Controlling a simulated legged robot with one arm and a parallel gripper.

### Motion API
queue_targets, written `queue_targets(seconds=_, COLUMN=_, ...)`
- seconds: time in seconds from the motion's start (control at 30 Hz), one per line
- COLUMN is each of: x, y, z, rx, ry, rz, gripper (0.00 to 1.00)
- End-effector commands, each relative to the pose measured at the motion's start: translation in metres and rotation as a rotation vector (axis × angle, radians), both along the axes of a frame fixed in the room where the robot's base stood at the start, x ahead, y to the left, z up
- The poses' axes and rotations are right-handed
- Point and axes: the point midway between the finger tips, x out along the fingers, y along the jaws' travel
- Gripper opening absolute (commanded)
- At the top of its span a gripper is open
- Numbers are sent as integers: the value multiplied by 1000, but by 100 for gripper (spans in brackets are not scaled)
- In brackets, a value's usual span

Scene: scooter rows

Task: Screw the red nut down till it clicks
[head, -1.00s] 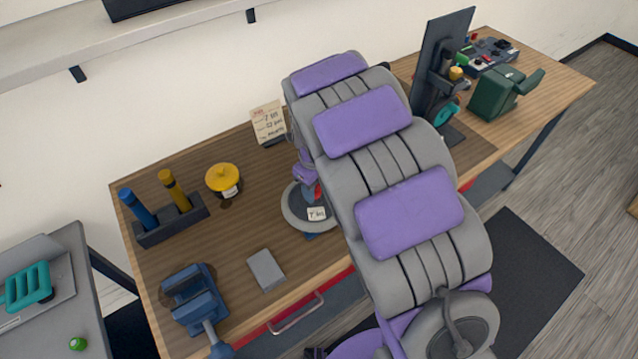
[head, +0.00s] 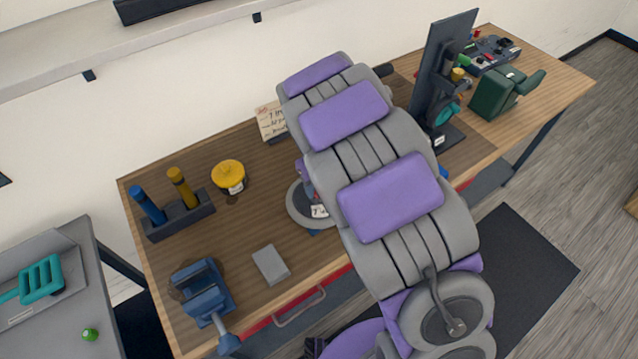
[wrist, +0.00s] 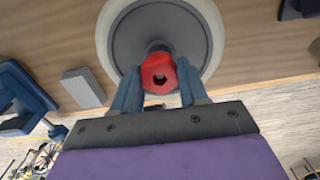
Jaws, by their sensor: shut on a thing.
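The red nut (wrist: 160,73) shows in the wrist view with a dark hole in its face. It sits at the middle of a round base (wrist: 112,45) with a dark top and a pale rim. My gripper (wrist: 158,84) has its two blue fingers on either side of the nut and is shut on it. A dark post shows just behind the nut; its thread cannot be made out. In the head view, the round base (head: 294,207) stands on the table, and my arm hides most of the gripper and the nut.
On the wooden table (head: 235,225) are a blue vise (head: 204,292), a grey block (head: 270,265), a yellow-lidded jar (head: 229,176) and a holder with blue and yellow handles (head: 178,216). A monitor (head: 442,70) and a green device (head: 497,92) stand at the right.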

Motion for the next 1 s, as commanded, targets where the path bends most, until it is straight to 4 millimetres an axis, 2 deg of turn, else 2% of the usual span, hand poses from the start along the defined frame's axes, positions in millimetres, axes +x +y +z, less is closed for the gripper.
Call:
queue_targets(seconds=0.07, x=4, y=1, z=2, rx=5, ry=-12, rz=0, gripper=14)
queue_targets(seconds=0.1, x=4, y=1, z=2, rx=5, ry=-11, rz=1, gripper=46)
queue_targets(seconds=0.4, x=0, y=-2, z=2, rx=3, ry=-5, rz=1, gripper=73)
queue_targets(seconds=0.73, x=-1, y=-4, z=8, rx=3, ry=-3, rz=1, gripper=73)
queue_targets(seconds=0.87, x=-1, y=-3, z=26, rx=1, ry=-5, rz=1, gripper=73)
queue_targets(seconds=1.0, x=0, y=-2, z=56, rx=1, ry=-5, rz=0, gripper=73)
